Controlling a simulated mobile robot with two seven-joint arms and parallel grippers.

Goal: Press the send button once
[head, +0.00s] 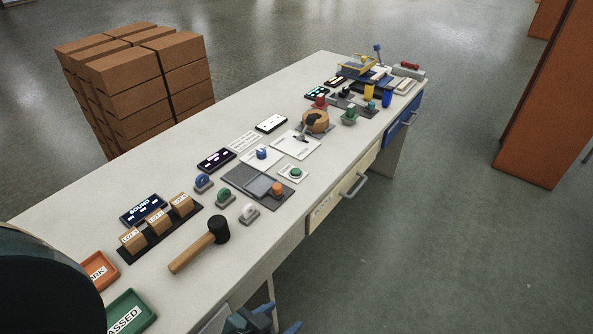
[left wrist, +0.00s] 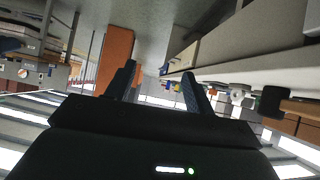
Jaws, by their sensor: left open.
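Several buttons stand on the long white workbench (head: 300,228), but I cannot read a "send" label on any of them. A green button (head: 294,173) sits on a small white plate near the bench's front edge. A blue knob or button (head: 262,153) stands on a white labelled card, and an orange one (head: 277,188) on a dark grey plate. My left gripper (head: 283,305) is low at the bottom of the head view, in front of the bench edge and apart from the buttons. Its two fingers are spread and empty in the left wrist view (left wrist: 158,68). My right gripper is not seen.
A black-headed mallet (head: 198,246), green tray (head: 130,312), orange tray (head: 98,270) and tan blocks (head: 157,221) occupy the near bench. A drawer handle (head: 354,186) sticks out in front. Stacked brown boxes (head: 140,75) stand behind; the floor in front is clear.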

